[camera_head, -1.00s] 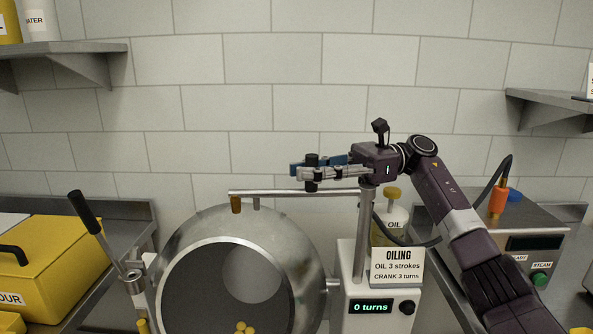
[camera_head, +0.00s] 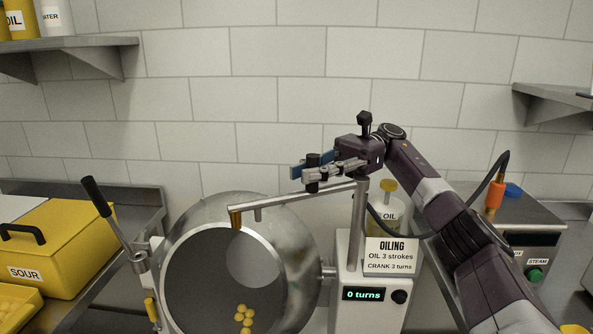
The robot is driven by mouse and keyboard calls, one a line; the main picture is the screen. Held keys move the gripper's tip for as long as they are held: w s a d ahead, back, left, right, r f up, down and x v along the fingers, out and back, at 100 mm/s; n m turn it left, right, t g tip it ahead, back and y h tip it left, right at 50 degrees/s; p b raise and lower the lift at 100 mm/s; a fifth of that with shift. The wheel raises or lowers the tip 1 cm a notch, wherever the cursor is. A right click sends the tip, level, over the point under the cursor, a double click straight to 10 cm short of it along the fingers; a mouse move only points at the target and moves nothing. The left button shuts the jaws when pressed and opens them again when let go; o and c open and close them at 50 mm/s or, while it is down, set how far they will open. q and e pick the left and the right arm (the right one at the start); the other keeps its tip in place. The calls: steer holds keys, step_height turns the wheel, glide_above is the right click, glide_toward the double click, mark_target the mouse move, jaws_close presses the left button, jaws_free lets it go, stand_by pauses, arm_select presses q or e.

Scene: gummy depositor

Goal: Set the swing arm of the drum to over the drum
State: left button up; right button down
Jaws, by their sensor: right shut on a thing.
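The drum (camera_head: 298,235) is a round metal vessel with its open mouth facing me and several yellow gummies (camera_head: 243,318) inside. The swing arm (camera_head: 290,199) is a metal bar on a post (camera_head: 359,235) right of the drum. It reaches left, with its orange-brown tip (camera_head: 236,219) in front of the upper part of the drum mouth. A black knob (camera_head: 313,162) stands up from the bar. My right gripper (camera_head: 313,175) is shut on this knob, with its arm coming in from the right. My left gripper is not in view.
A crank with a black handle (camera_head: 96,196) stands left of the drum. A yellow SOUR box (camera_head: 60,250) is at the left. The OILING sign (camera_head: 391,256), an oil bottle (camera_head: 386,210) and a "0 turns" display (camera_head: 366,294) are right of the drum. Shelves hang on both sides.

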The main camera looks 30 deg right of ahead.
steer(key=c, duration=2.1)
jaws_free()
steer(key=shift+s+d+r, duration=0.1)
steer(key=shift+d+r, duration=0.05)
steer(key=shift+d, duration=0.15)
steer(key=o, duration=0.3)
steer(key=shift+s+d, duration=0.2)
steer(key=shift+d, duration=0.25)
steer(key=shift+w+a, duration=0.2)
steer(key=shift+a, duration=0.2)
steer(key=shift+r, duration=0.2)
steer(key=shift+s+d+r, duration=0.1)
steer(key=shift+r, duration=2.25)
steer(key=shift+s+d+r, duration=0.1)
steer(key=shift+r, duration=2.2)
